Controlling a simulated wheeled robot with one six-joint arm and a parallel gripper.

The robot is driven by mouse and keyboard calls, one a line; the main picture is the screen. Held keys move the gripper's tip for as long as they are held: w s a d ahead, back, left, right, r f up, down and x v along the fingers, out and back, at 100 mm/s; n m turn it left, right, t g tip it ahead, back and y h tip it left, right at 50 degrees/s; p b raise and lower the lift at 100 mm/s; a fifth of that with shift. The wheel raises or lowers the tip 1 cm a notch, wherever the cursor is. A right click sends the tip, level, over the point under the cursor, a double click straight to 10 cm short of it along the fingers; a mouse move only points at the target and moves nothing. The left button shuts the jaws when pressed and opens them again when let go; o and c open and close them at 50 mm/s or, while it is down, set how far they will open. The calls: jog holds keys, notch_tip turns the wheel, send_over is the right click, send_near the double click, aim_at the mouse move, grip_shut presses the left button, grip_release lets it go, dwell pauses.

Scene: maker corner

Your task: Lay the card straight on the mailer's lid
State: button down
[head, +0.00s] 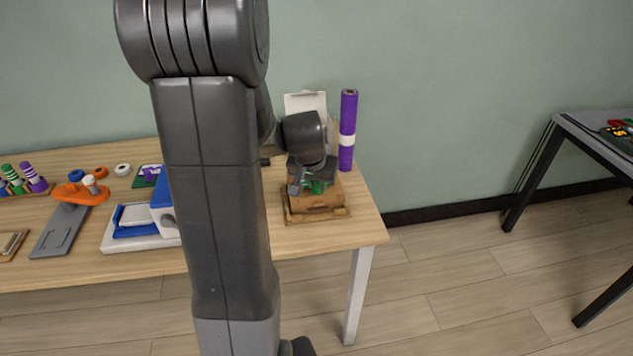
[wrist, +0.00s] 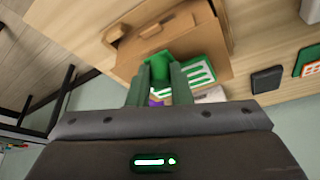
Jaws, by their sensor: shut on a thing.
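The brown cardboard mailer (head: 318,203) sits near the table's right end, and its brown surface fills the upper middle of the wrist view (wrist: 207,32). My gripper (head: 311,184) is above it, pointing down. In the wrist view my gripper (wrist: 158,78) is shut on the card (wrist: 197,74), which is green with white stripes. A bright green part shows between the fingers, and the striped part extends to the right. The card is over the mailer; I cannot tell whether it touches the lid. Much of the card is hidden by the fingers.
A purple roll (head: 348,130) stands upright behind the mailer, beside a white panel (head: 305,101). A dark flat item (wrist: 268,79) lies beside the mailer. A blue and white device (head: 140,225) and an orange-topped grey tool (head: 62,222) are farther left.

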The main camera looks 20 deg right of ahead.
jog(key=shift+f+b, duration=0.3)
jog(key=shift+f, duration=0.05)
jog(key=c, duration=1.2)
grip_release()
jog(key=shift+c, duration=0.2)
jog(key=p+v, duration=0.1)
jog(key=v, duration=1.3)
jog(key=shift+f, duration=0.1)
jog(key=b+x, duration=0.1)
jog(key=x, duration=1.3)
jog(key=shift+r, duration=0.3)
